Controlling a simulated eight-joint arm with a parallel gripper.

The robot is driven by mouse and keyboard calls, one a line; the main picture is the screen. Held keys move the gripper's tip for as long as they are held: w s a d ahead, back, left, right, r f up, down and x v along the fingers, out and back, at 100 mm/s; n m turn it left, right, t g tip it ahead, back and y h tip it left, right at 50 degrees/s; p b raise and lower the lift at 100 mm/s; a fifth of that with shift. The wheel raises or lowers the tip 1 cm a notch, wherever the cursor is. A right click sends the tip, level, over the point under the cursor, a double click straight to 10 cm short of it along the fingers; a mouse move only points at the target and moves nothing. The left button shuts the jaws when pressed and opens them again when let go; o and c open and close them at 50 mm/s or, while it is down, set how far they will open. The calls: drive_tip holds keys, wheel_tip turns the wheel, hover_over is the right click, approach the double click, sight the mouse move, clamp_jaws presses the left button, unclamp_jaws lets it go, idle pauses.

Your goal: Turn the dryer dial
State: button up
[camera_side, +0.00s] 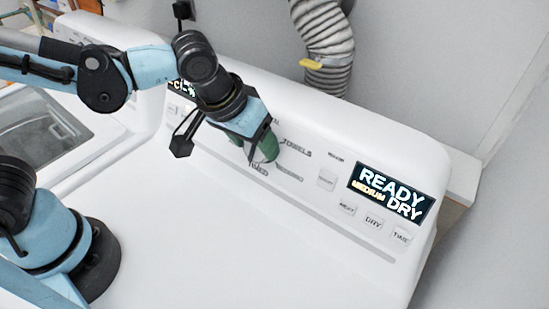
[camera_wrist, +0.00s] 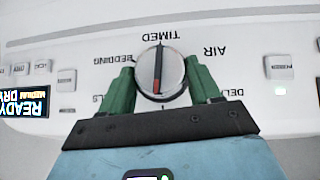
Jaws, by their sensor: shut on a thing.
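The dryer dial (camera_wrist: 160,73) is a round silver knob with a dark and red pointer line across its face. In the wrist view the line runs nearly upright, its upper end toward the word TIMED. My gripper (camera_wrist: 161,84) has green fingers, one on each side of the dial, and is shut on it. In the side view my gripper (camera_side: 254,150) is at the white control panel (camera_side: 335,145), and its fingers and arm hide the dial. Labels such as TOWELS, TIMED, BEDDING and AIR surround the dial.
A lit display (camera_side: 391,193) reads READY, MEDIUM, DRY, right of the dial in the side view. Several square buttons (camera_side: 374,222) sit below it. A grey vent hose (camera_side: 325,45) stands behind the panel.

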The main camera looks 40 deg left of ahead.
drive_tip(key=m+y, duration=0.1)
drive_tip(key=y, duration=0.1)
drive_tip(key=d+m+y, duration=0.1)
drive_tip(key=shift+m+y, duration=0.4)
drive_tip(key=m+y, duration=0.1)
drive_tip(key=m+t+y, duration=0.1)
drive_tip(key=m+y, duration=0.1)
drive_tip(key=y, duration=0.1)
drive_tip(key=shift+s+d+f, duration=0.1)
drive_tip(key=shift+d+f, duration=0.1)
drive_tip(key=shift+d, duration=0.05)
drive_tip(key=shift+t, duration=0.3)
drive_tip(key=o, duration=1.1)
drive_tip(key=shift+c, duration=0.2)
drive_tip(key=v, duration=1.2)
